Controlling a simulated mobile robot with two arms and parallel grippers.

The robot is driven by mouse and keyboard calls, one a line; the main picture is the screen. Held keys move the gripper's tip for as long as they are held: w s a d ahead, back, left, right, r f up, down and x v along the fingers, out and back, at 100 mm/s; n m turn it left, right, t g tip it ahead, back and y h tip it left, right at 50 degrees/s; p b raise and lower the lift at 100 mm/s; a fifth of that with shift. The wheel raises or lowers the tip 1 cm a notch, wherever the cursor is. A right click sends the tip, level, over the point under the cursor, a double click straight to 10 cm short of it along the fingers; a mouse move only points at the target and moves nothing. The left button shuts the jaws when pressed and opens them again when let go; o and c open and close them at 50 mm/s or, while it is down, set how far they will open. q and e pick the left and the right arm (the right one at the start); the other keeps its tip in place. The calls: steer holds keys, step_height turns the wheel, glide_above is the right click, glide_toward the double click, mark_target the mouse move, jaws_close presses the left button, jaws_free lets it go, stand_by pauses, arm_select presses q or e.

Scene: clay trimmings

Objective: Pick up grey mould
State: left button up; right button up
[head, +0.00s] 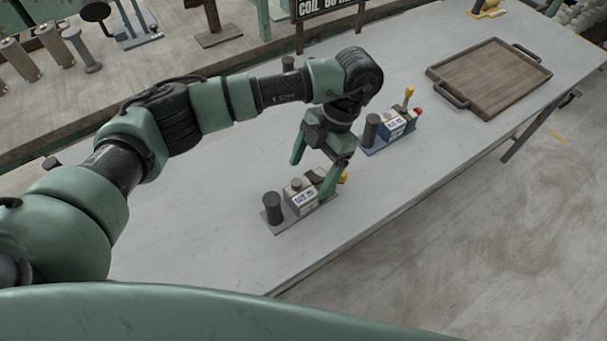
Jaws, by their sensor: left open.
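A grey mould (300,197) with a blue-and-white label, a dark cylinder at its left and a yellow knob at its right stands on the near part of the table. My left gripper (313,172) is open above it, fingers pointing down. One finger reaches in front of the mould's right part and hides some of it. The other finger is behind and to the left, higher up. I cannot tell whether either finger touches it. My right gripper is not in view.
A similar blue unit (393,126) with yellow and red knobs stands close behind, to the right of my left wrist. A wooden tray (490,76) with dark handles lies farther right. The pale table (220,240) is clear at the front. Metal cylinders (52,45) stand on a back bench.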

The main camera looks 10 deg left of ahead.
mark_target(305, 189)
arm_select(q)
steer(key=s+f+p, duration=0.1)
steer(key=s+f, duration=0.1)
steer(key=f, duration=0.1)
steer(key=shift+s+a+f+p, duration=0.1)
steer(key=shift+s+a+p, duration=0.05)
steer(key=shift+a+p, duration=0.25)
steer(key=f, duration=0.2)
steer(key=shift+a+f+p, duration=0.25)
steer(key=shift+f+p, duration=0.1)
steer(key=shift+s+a+f, duration=0.1)
steer(key=shift+s+f, duration=0.05)
steer(key=shift+f, duration=0.2)
jaws_close()
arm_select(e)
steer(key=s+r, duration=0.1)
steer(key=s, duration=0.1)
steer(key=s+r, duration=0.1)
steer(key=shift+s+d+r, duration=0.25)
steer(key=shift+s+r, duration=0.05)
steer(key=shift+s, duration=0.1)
